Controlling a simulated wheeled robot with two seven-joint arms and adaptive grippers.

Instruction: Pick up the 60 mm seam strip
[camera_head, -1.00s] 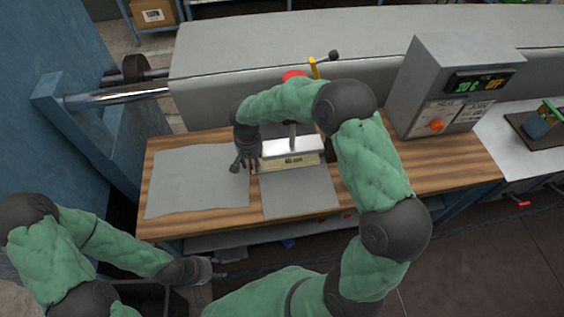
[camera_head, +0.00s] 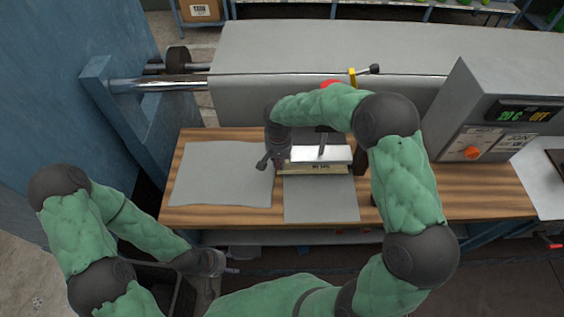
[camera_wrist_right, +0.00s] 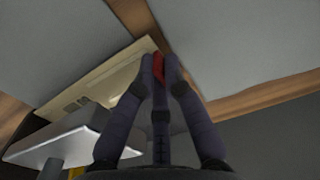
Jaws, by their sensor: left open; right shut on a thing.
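The 60 mm seam strip (camera_head: 318,170) is a pale cream bar with a dark label, at the front of a silver-faced block on the wooden bench. It also shows in the right wrist view (camera_wrist_right: 103,82), running down-left from the fingers. My right gripper (camera_head: 270,165) is at the strip's left end. In the right wrist view its fingers (camera_wrist_right: 160,62) are closed around a red piece at that end, which looks like part of the strip. I cannot tell whether the strip is raised. My left gripper (camera_head: 232,270) is open, low in front of the bench, away from the strip.
Grey sheets lie on the bench (camera_head: 170,215), one at left (camera_head: 222,175) and one in front of the strip (camera_head: 320,203). The silver-faced block (camera_head: 312,154) stands close behind the strip. A control box (camera_head: 480,125) stands at right, and a large grey roll (camera_head: 300,48) runs behind.

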